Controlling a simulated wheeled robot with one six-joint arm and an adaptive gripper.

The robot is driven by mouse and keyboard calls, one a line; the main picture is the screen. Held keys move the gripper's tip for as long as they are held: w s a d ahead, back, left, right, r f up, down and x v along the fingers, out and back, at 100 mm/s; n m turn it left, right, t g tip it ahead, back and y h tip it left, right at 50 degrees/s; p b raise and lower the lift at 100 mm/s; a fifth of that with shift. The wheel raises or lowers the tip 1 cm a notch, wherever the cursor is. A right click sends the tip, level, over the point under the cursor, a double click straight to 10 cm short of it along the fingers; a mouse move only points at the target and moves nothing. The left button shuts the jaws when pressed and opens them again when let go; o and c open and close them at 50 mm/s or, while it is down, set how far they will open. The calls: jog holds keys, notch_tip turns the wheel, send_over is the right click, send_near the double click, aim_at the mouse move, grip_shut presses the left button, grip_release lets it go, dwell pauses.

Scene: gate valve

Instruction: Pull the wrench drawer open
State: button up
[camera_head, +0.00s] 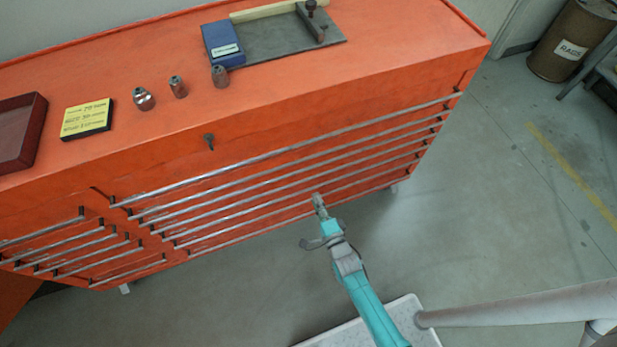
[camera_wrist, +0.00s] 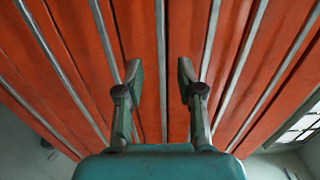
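The orange tool chest (camera_head: 300,105) has a bank of long drawers with long metal bar handles (camera_head: 290,156) on the right and shorter bars (camera_head: 90,248) on the left. No label shows which one is the wrench drawer. All the drawers look shut. My gripper (camera_head: 318,197) is in front of the lower long handles. In the wrist view my gripper (camera_wrist: 160,72) is open and its two fingers are apart. One bar handle (camera_wrist: 160,40) shows in the gap between them. I cannot tell whether the fingertips reach around it. Neither finger visibly touches it.
On the chest top are a blue box (camera_head: 223,44), a grey plate (camera_head: 285,37), several metal sockets (camera_head: 178,87), a yellow note (camera_head: 87,118) and a dark red tray (camera_head: 20,132). A brown rags drum (camera_head: 572,40) stands at far right. The floor (camera_head: 480,190) right of the chest is clear.

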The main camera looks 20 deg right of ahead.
aim_at(307, 180)
jog(key=w, duration=0.9)
jog(key=shift+w, duration=0.1)
jog(key=shift+c, duration=0.2)
grip_shut()
